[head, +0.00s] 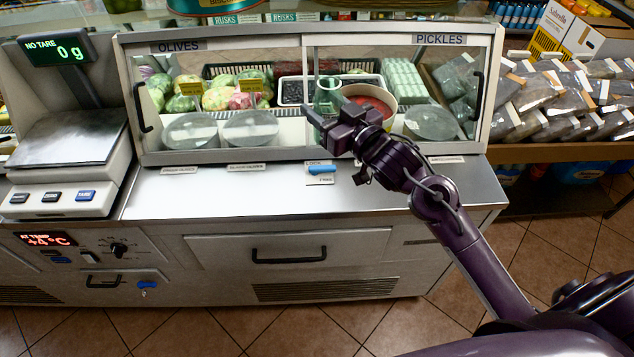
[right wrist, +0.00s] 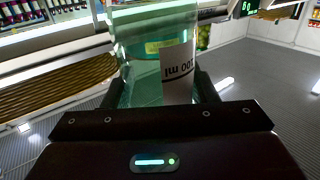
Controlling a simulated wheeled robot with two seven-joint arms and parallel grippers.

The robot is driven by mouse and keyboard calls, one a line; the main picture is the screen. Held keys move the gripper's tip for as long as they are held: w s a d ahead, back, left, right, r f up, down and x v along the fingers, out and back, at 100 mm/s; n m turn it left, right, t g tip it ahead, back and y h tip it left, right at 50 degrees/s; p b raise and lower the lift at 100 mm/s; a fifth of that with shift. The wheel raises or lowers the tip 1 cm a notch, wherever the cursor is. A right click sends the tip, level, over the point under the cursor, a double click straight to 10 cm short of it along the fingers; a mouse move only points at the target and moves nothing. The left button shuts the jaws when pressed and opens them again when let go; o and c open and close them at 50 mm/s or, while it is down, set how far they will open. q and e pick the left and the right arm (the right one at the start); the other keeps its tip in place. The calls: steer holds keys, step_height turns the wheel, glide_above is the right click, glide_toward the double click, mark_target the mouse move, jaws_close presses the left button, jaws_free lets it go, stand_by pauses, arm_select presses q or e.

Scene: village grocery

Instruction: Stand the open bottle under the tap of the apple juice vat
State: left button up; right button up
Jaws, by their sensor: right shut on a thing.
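The bottle (head: 328,92) is clear greenish glass and looks roughly upright in the head view, in front of the display case's glass. My right gripper (head: 326,122) is shut on it near its lower part. In the right wrist view the bottle (right wrist: 137,84) fills the space between the fingers, with a white label whose "ml" lettering appears upside down. Its mouth is not clear in either view. The apple juice vat and its tap do not show. My left gripper is not in view.
A glass-fronted case (head: 310,158) marked OLIVES and PICKLES stands behind the gripper, on a steel counter (head: 250,195). A scale (head: 75,150) reading 0 g is at the left. Shelves of packets (head: 560,100) stand at the right. Tiled floor (head: 480,290) is free in front.

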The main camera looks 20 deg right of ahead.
step_height(320, 180, down, 19)
steer(key=shift+f+p, duration=0.1)
steer(key=shift+p, duration=0.75)
steer(key=shift+f, duration=0.1)
steer(key=o, duration=1.1)
steer(key=shift+c, duration=0.2)
